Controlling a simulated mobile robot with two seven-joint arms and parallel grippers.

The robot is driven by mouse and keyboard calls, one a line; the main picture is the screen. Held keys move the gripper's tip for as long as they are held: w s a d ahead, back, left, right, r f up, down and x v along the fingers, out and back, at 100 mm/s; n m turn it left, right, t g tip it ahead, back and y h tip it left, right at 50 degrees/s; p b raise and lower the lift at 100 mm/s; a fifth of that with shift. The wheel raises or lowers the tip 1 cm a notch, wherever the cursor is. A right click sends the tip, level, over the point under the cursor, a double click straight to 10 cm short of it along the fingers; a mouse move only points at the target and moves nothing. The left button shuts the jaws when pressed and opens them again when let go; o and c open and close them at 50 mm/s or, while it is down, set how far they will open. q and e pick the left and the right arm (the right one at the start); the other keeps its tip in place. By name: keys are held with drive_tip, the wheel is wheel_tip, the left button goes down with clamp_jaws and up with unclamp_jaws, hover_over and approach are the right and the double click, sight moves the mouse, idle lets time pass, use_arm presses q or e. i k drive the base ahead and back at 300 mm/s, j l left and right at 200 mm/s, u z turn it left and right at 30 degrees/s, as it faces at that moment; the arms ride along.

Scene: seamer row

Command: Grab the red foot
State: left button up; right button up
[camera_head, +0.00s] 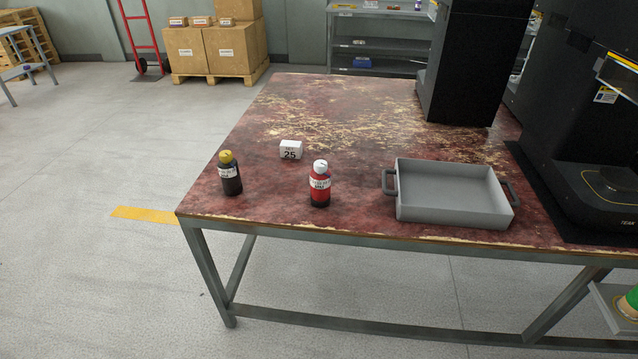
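I see nothing that looks like a red foot. A red bottle (320,188) with a white cap, a pale label and a dark base stands upright on the worn red table (350,135), near its front edge. A dark bottle (230,177) with a yellow cap and a white label stands upright to its left. Neither of my grippers is in view.
A small white block marked 25 (290,150) sits behind the bottles. An empty grey tray (455,216) with dark handles lies to the right. Black machines (478,60) stand at the back and right. The table between the bottles and tray is clear.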

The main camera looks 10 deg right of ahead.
sight(320, 185)
drive_tip(key=i+j, duration=0.1)
drive_tip(key=i, duration=0.4)
drive_tip(key=z, duration=0.4)
drive_tip(key=i+z, duration=0.1)
drive_tip(key=z, duration=0.3)
drive_tip(key=j+z, duration=0.15)
drive_tip(key=z, duration=0.3)
drive_tip(key=i+z, duration=0.1)
drive_tip(key=z, duration=0.3)
